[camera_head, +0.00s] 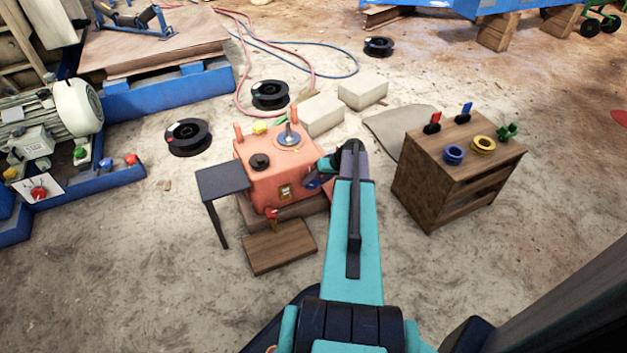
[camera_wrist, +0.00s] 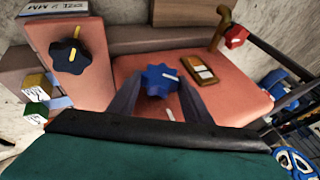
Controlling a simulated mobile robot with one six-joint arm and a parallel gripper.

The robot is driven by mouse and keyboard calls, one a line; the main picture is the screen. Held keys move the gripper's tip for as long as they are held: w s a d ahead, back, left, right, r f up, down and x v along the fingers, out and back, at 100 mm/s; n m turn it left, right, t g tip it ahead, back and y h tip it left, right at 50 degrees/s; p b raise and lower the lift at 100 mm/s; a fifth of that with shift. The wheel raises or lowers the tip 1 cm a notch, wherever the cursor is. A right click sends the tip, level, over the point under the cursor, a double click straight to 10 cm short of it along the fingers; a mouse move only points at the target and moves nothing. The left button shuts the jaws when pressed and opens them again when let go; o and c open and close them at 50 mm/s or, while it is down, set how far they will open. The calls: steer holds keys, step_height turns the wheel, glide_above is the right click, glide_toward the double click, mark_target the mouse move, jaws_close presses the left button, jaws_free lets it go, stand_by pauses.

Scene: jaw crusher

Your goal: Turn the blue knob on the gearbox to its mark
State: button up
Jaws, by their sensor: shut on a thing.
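The salmon-orange gearbox (camera_head: 262,183) stands on the floor left of my arm in the head view. In the wrist view its side face (camera_wrist: 238,92) fills the middle. The blue lobed knob (camera_wrist: 160,80) sits on that face, with a short pale line on its front. My gripper (camera_wrist: 158,92) has its two dark fingers on either side of the knob, shut on it. A short whitish mark (camera_wrist: 170,114) shows on the face just below the knob, apart from the pale line. In the head view my gripper (camera_head: 318,179) is at the gearbox's right side, and the knob is mostly hidden there.
A black knob with a yellow pointer (camera_wrist: 70,56) is on the adjoining face. A brass-framed plate (camera_wrist: 199,69) and a red-ended lever (camera_wrist: 235,37) are near the blue knob. A wooden cabinet (camera_head: 447,185) stands right of my arm, a dark small table (camera_head: 222,178) left of the gearbox.

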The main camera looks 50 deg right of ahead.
steer(key=t+y+p, duration=0.2)
steer(key=y, duration=0.1)
steer(key=m+y+p, duration=0.1)
steer(key=y, duration=0.1)
steer(key=shift+d+f+t, duration=0.4)
steer(key=shift+f+m+t+y+p, duration=0.25)
steer(key=shift+m+t+y+p, duration=0.4)
steer(key=shift+y, duration=0.65)
steer(key=o, duration=1.1)
steer(key=shift+c, duration=0.2)
steer(key=shift+s, duration=0.1)
steer(key=shift+s+d, duration=0.1)
steer(key=shift+d, duration=0.05)
steer(key=p+v, duration=0.2)
steer(key=v, duration=1.1)
steer(key=shift+s+d+p, duration=0.15)
steer(key=shift+s+p, duration=0.15)
steer(key=shift+f, duration=0.1)
